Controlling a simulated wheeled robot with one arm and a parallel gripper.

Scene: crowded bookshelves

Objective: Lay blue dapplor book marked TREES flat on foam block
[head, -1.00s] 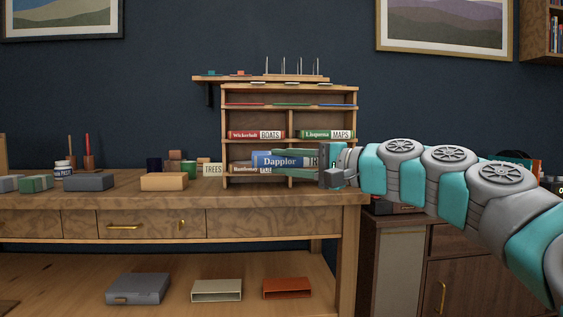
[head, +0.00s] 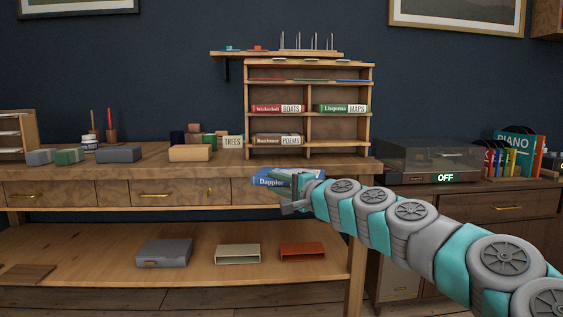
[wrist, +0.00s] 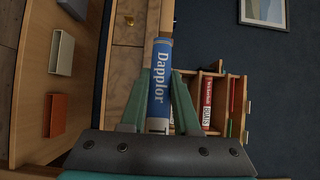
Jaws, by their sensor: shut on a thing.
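My gripper (head: 300,190) is shut on the blue Dapplor book (head: 272,179), which also shows in the wrist view (wrist: 160,85) between the two teal fingers. The book is held in front of the desk's front edge, below the small bookcase. A plain tan block (head: 190,152) and a grey block (head: 118,155) lie on the desk to the left; I cannot tell which is foam. A white TREES card (head: 232,142) stands right of the tan block.
The small bookcase (head: 248,110) holds red BOATS (head: 278,109), green MAPS (head: 342,108) and brown POEMS (head: 278,140) books. Several small jars and blocks stand behind the tan block. A record player (head: 430,160) is to the right. The desk front between the blocks is clear.

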